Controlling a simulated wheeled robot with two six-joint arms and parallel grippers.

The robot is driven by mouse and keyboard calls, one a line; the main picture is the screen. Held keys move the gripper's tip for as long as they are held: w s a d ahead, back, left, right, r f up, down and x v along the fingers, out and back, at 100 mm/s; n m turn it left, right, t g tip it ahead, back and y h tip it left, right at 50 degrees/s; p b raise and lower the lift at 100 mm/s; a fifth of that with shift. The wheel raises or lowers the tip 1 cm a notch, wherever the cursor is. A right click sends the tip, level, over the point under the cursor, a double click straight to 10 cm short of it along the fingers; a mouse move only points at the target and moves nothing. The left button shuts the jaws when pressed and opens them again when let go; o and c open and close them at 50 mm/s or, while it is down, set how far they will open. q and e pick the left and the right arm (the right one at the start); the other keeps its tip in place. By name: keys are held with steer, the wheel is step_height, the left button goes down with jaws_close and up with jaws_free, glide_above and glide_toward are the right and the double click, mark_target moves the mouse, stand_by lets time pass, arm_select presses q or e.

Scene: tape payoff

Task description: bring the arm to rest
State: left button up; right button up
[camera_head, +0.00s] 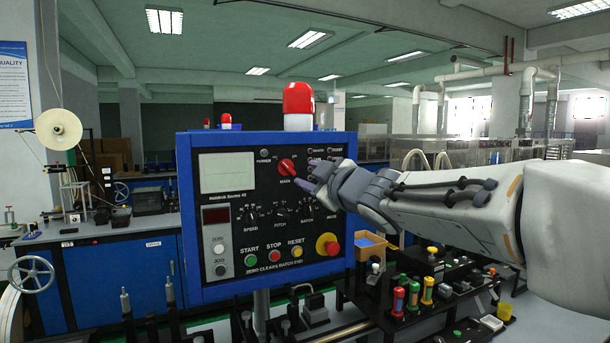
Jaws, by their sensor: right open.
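My right gripper (308,178) is open at the end of my right arm, which comes in from the right edge. Its fingers are in front of the upper right part of the blue-framed control panel (228,273), close to the red rotary switch (286,167). I cannot tell whether a finger touches the panel. The gripper hides part of the panel's right side. My left gripper is not in view.
A red beacon (298,99) stands on the panel. Below right is a dark bench with coloured handles (398,296) and small parts. A blue workbench (120,285) with a tape reel (59,130) stands at the left. Open air lies above my arm.

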steer(key=shift+f, duration=0.1)
steer(key=s+a+f+m+g+h, duration=0.1)
steer(key=s+f+m+g, duration=0.15)
steer(key=s+f, duration=0.4)
steer(key=s+f+m+g+h, duration=0.1)
steer(key=s+f+g+h, duration=0.15)
steer(key=f, duration=0.65)
steer(key=s+a+f+m+g, duration=0.1)
steer(key=s+f+m+g, duration=0.15)
steer(key=s+f, duration=0.45)
steer(key=s+d+f+g+h, duration=0.1)
steer(key=s+f+g, duration=0.3)
steer(key=s+f, duration=0.3)
steer(key=s+d+f+g+h, duration=0.1)
steer(key=s+f+g, duration=0.4)
steer(key=s, duration=0.9)
steer(key=shift+s+d+f, duration=0.25)
steer(key=shift+d+f, duration=0.15)
steer(key=shift+f, duration=0.5)
steer(key=shift+a, duration=0.15)
